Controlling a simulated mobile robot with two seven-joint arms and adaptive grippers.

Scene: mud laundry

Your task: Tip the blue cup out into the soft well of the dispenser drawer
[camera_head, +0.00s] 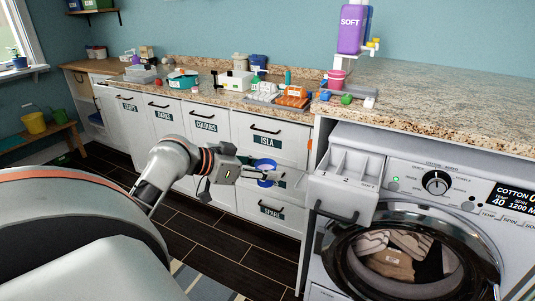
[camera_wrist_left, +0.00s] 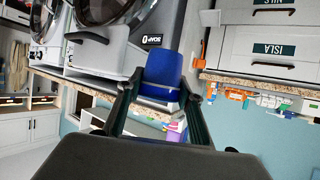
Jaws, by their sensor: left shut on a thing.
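My left gripper (camera_head: 284,175) is shut on the blue cup (camera_head: 265,182), in front of the white cabinet drawers. The left wrist view shows the cup (camera_wrist_left: 163,70) between the two fingers of the gripper (camera_wrist_left: 158,92). The cup looks about upright, and I cannot make out what is in it. The dispenser drawer (camera_head: 331,192) is pulled out of the washing machine, to the right of the cup and apart from it.
The washing machine (camera_head: 413,165) has laundry behind its round door. There is free room between the cup and the drawer.

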